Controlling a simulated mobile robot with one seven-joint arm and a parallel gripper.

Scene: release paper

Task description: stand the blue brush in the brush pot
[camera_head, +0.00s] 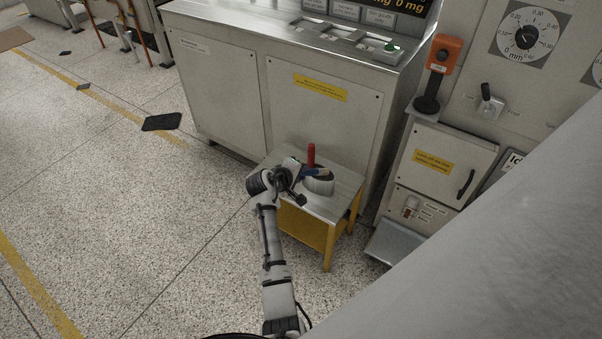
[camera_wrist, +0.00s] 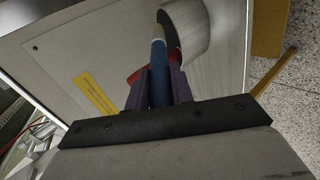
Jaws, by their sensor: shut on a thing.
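My gripper (camera_head: 297,178) is shut on the blue brush (camera_head: 317,172). In the wrist view the blue handle (camera_wrist: 158,76) lies between the two fingers (camera_wrist: 161,90) and points away toward the brush pot. The pale grey round pot (camera_head: 319,187) stands on a small table, and its wall (camera_wrist: 201,52) shows in the wrist view. The brush looks roughly level in the head view, its far end at or above the pot's rim. I cannot tell whether it touches the pot. The brush and gripper partly hide the pot.
A red upright thing (camera_head: 311,154) stands at or just behind the pot; its base is hidden. The small metal-topped table (camera_head: 346,187) has yellow legs. A large grey cabinet (camera_head: 322,109) stands close behind. Open floor (camera_head: 130,220) lies to the left.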

